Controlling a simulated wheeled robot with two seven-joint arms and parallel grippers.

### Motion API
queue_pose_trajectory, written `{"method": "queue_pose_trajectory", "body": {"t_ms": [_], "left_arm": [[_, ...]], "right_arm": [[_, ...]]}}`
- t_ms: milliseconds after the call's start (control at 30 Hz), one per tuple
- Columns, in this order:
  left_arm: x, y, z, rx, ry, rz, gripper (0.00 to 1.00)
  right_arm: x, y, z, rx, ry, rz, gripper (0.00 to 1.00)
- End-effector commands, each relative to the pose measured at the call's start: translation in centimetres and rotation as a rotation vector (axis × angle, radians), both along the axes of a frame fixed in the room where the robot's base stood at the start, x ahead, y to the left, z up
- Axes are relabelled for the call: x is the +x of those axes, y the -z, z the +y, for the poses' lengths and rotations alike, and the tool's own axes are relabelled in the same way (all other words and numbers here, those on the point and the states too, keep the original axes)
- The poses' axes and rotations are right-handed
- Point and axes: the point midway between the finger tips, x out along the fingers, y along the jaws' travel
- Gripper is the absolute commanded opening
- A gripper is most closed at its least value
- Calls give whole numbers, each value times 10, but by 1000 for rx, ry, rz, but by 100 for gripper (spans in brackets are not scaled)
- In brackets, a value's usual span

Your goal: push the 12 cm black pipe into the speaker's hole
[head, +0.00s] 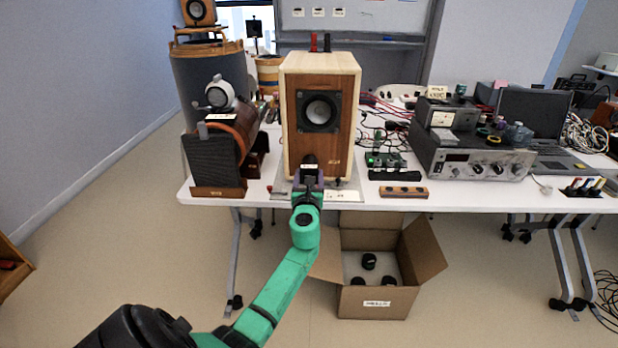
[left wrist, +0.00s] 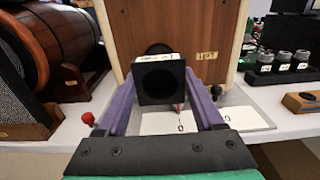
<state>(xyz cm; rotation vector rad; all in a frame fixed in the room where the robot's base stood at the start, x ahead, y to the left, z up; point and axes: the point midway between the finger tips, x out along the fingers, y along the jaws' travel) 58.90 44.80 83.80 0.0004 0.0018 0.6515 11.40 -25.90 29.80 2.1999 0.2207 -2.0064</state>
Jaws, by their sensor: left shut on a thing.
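The speaker (head: 343,150), with a pale wooden case and brown front, stands on the white table; its front also shows in the left wrist view (left wrist: 207,28). A round driver (head: 320,110) sits in its upper front. My left gripper (head: 308,175) is in front of the speaker's lower front. In the left wrist view its purple fingers (left wrist: 162,92) are shut on the black pipe (left wrist: 160,82), whose square, open end faces the camera. A dark round shape shows just behind the pipe; I cannot tell if it is the hole's rim or the pipe's far part. My right gripper is not in view.
A brown wooden cabinet with a dark front (head: 215,160) stands close left of the speaker. A small wooden block (head: 403,192) and electronics (head: 470,160) are to the right. An open cardboard box (head: 376,303) with black round things is on the floor below.

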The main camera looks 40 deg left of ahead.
Motion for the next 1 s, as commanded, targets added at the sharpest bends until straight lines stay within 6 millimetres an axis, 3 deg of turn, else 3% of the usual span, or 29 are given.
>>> {"method": "queue_pose_trajectory", "body": {"t_ms": [1000], "left_arm": [[20, 0, 16, 0, 0, -2, 2]], "right_arm": [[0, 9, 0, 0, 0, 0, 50]]}}
